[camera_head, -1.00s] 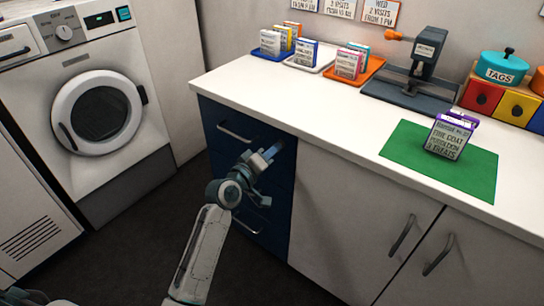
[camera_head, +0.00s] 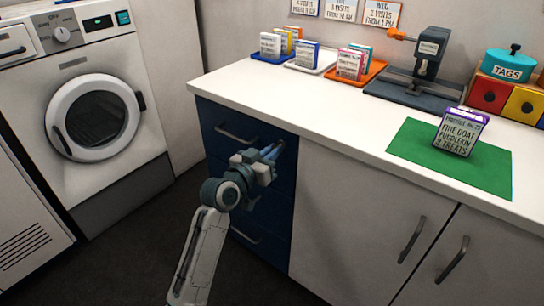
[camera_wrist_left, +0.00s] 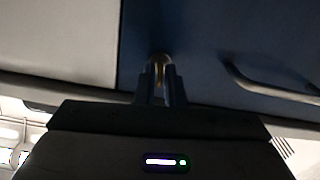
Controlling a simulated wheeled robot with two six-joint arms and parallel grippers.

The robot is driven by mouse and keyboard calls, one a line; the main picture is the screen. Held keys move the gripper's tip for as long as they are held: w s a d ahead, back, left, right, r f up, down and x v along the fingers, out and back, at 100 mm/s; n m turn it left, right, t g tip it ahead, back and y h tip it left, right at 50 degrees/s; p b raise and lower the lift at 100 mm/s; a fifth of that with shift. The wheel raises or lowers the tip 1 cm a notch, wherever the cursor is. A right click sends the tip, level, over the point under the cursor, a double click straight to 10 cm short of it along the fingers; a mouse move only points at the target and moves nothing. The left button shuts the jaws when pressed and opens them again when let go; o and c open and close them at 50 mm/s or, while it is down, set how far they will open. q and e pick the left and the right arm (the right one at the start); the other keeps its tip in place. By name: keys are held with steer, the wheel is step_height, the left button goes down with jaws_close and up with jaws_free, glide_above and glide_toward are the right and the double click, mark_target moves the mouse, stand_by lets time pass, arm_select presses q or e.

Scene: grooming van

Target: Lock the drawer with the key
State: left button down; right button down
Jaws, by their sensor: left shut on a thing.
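The blue drawer unit (camera_head: 222,165) stands under the left end of the counter, and its top drawer looks closed. My left gripper (camera_head: 274,150) is at the upper right part of the top drawer's front, right of its handle (camera_head: 236,134). My right gripper is not in view.
A white counter (camera_head: 330,113) runs above, with a purple-topped box (camera_head: 459,135) on a green mat (camera_head: 415,150). White cupboard doors (camera_head: 345,210) are right of the drawers. A washing machine (camera_head: 85,110) stands left. The floor before the drawers is clear.

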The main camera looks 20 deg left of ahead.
arm_select(q)
steer(key=shift+m, duration=0.6)
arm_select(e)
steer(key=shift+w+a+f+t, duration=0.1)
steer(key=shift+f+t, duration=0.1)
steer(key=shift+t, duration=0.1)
arm_select(q)
steer(key=shift+b, duration=0.3)
steer(key=c, duration=1.5)
jaws_free()
steer(key=v, duration=1)
steer(key=shift+s+a+p, duration=0.15)
steer(key=shift+s+p, duration=0.15)
steer(key=shift+s, duration=0.1)
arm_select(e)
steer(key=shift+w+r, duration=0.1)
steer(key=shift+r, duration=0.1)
